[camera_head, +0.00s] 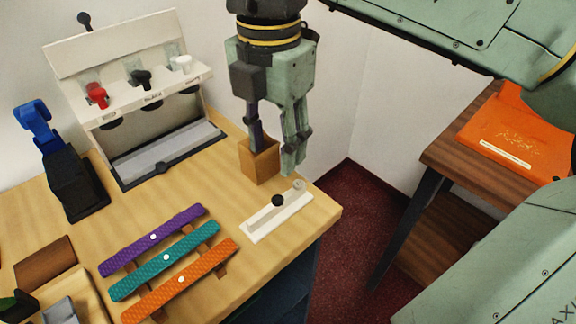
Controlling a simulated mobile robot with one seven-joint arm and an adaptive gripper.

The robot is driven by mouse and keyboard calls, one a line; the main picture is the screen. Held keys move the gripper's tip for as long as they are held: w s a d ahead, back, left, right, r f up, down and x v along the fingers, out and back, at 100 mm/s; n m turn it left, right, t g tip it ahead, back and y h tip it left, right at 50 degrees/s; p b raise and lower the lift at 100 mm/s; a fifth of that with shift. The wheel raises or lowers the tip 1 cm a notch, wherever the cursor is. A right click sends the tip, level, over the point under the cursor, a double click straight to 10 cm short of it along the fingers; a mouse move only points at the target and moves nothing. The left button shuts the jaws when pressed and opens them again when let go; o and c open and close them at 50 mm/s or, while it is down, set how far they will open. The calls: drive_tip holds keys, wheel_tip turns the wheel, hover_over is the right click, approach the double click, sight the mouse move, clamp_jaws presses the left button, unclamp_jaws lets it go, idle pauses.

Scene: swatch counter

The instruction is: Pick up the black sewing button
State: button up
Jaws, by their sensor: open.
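A small round black piece (278,200), which looks like the black sewing button, is at the narrow white tray (264,226) near the counter's right corner. A small clear or whitish round piece (299,185) is at the tray's far end. My gripper (274,158) points down above the counter, up and behind the black piece in the picture. Its two fingers are apart, with nothing visible between them. One finger overlaps a small wooden box (259,165) in the picture; I cannot tell whether they touch.
Purple (180,225), teal (190,247) and orange (200,267) strips lie on a wooden rack. A white dispenser (125,60) with red, black and white spouts stands behind. A black stand with a blue top (33,118) is left. An orange item (515,140) lies on a side table.

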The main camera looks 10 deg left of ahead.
hover_over(278, 199)
wheel_tip(278, 199, down, 5)
drive_tip(key=shift+s+f+p, duration=0.1)
drive_tip(key=shift+f+p, duration=0.1)
drive_tip(key=shift+p, duration=0.15)
wheel_tip(278, 199, down, 5)
drive_tip(key=shift+r+p, duration=0.1)
drive_tip(key=shift+p, duration=0.8)
drive_tip(key=shift+f, duration=0.3)
drive_tip(key=shift+f+b, duration=0.25)
drive_tip(key=shift+b, duration=0.4)
drive_tip(key=c, duration=0.8)
drive_tip(key=shift+o, duration=0.2)
